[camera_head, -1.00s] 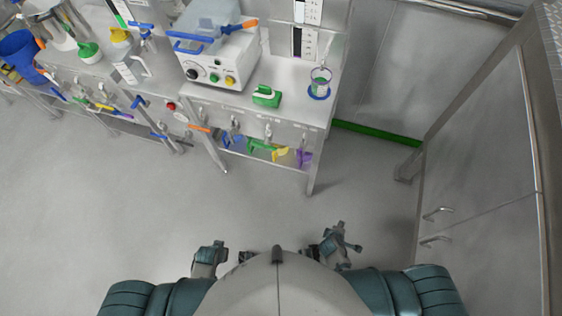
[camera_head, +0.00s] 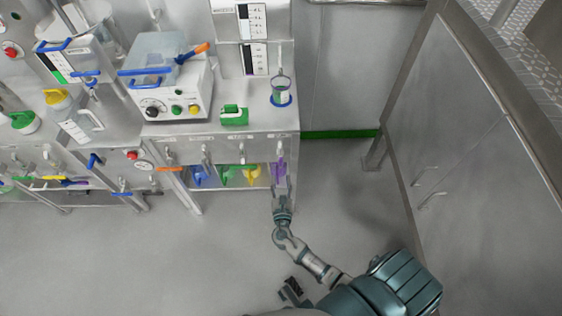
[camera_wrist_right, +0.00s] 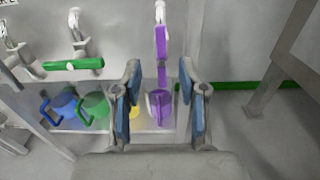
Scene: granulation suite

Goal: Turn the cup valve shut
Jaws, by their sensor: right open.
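A row of small taps runs along the bench's front edge, with coloured jugs on the shelf below. In the right wrist view, the tap at the row's right end has a long purple handle (camera_wrist_right: 161,45) hanging upright, above a purple jug (camera_wrist_right: 158,107). My right gripper (camera_wrist_right: 160,76) is open, its blue-padded fingers either side of the purple handle's lower part in the picture; no contact is visible. In the head view my right gripper (camera_head: 280,187) is by the purple part (camera_head: 279,168) at the bench's right end. A dark gripper part (camera_head: 291,291), probably my left, shows at the bottom edge.
A green tap handle (camera_wrist_right: 73,64) lies level to the left. Blue (camera_wrist_right: 62,104), green (camera_wrist_right: 94,107) and yellow (camera_wrist_right: 134,112) jugs share the shelf. A clear vessel (camera_head: 280,93) stands on the bench above. A metal cabinet (camera_head: 460,150) is at the right; floor between is clear.

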